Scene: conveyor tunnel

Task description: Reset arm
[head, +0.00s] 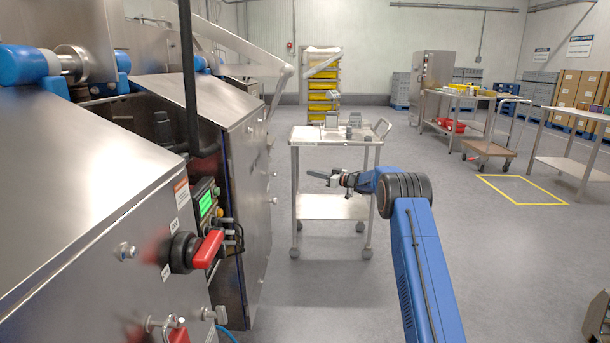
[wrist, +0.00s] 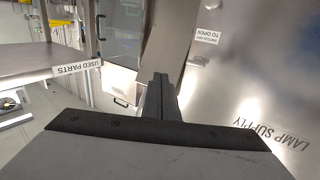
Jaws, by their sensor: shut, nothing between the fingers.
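My gripper (head: 318,177) is at the end of my blue arm in the middle of the head view, pointing left toward the steel machine (head: 110,160). It is in the air, in front of the steel cart as seen from the head camera. In the wrist view the dark fingers (wrist: 161,85) are together with nothing between them. Past them is a steel surface (wrist: 255,75) with a "LAMP SUPPLY" label.
The machine's side carries a red switch handle (head: 208,248) and a green-lit panel (head: 206,203). The wheeled cart (head: 336,133) holds several small items on top. Worktables (head: 450,97) and a low trolley (head: 487,149) stand at right.

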